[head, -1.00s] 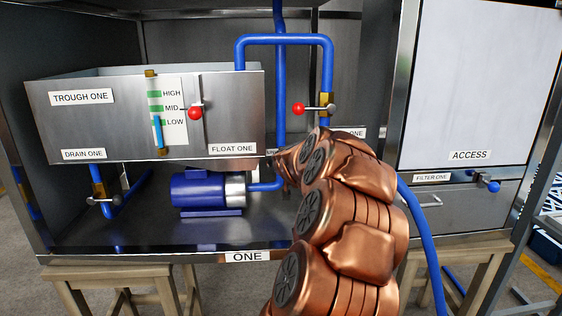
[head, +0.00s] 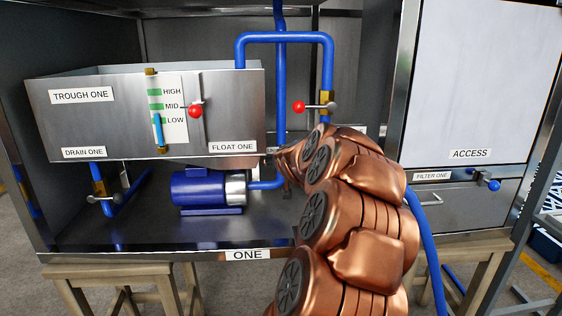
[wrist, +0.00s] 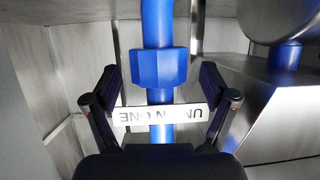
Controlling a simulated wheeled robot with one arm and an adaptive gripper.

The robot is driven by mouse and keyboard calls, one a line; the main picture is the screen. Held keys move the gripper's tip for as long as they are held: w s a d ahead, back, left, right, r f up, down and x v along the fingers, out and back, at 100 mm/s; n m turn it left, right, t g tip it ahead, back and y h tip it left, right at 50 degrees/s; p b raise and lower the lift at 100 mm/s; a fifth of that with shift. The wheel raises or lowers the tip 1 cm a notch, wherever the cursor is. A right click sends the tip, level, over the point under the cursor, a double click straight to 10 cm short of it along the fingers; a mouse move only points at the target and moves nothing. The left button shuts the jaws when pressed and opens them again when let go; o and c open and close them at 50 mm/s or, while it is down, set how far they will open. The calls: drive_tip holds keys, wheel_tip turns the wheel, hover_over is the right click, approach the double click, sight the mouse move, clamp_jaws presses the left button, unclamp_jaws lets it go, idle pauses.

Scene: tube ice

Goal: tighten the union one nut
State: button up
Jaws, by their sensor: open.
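The union one nut is a blue faceted nut (wrist: 159,67) on a vertical blue pipe (wrist: 158,22) in the wrist view. A white label (wrist: 160,114) reading "UNION ONE", upside down and partly covered by the pipe, sits just below the nut in the picture. My gripper (wrist: 159,76) is open and empty, one black finger on each side of the pipe. Visible gaps separate the fingertips from the nut; its exact depth between them I cannot tell. In the head view the nut and most of my gripper are hidden behind my copper-coloured arm.
A steel trough (head: 50,125) stands at left, with a blue pump (head: 205,188) below it. A red-knobbed valve (head: 300,107) is on the pipe loop at upper centre. A blue hose (head: 424,240) hangs right of my arm. A steel wall is close in the wrist view.

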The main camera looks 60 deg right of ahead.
drive_tip(key=v, duration=1)
drive_tip(key=shift+r, duration=0.1)
